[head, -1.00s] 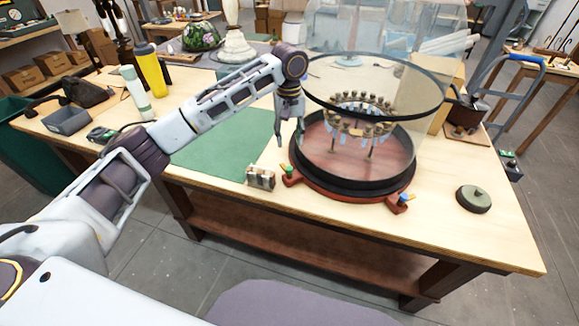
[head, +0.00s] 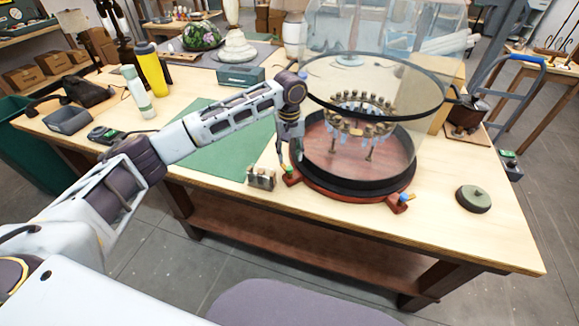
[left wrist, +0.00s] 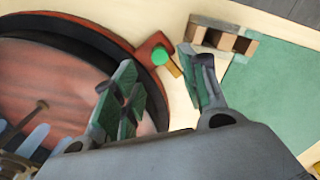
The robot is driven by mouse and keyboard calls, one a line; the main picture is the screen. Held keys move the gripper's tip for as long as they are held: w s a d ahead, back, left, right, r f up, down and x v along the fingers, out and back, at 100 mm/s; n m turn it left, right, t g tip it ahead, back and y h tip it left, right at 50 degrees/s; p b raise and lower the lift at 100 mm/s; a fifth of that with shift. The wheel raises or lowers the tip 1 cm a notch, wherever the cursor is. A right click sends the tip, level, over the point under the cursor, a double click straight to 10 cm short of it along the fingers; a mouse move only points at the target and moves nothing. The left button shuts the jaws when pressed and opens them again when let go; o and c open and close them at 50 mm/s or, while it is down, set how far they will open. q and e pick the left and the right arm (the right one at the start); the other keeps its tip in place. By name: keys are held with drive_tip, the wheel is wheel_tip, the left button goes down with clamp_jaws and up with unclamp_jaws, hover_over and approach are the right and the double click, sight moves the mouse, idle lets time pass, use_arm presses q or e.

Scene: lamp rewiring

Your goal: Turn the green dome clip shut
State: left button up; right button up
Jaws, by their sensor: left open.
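The green dome clip (head: 289,171) sits on a red lug at the front left of the round red base (head: 345,191). In the left wrist view the clip (left wrist: 160,56) shows a green round top with an orange-brown lever beside it. My left gripper (head: 288,158) is open just above the clip. In the left wrist view the fingers (left wrist: 163,82) are apart, with the clip in line with the gap between them; I cannot tell whether they touch it. A glass dome (head: 372,95) stands over the base. My right gripper is not in view.
A small block with notches (head: 261,178) lies just left of the clip. A blue-topped clip (head: 404,198) is at the base's front right. A green mat (head: 215,150) lies left, and a round dark green lid (head: 473,198) lies right. The table front is clear.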

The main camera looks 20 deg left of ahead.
sight(289, 167)
use_arm(q)
drive_tip(key=shift+f, duration=3.45)
drive_tip(key=shift+c, duration=0.4)
clamp_jaws()
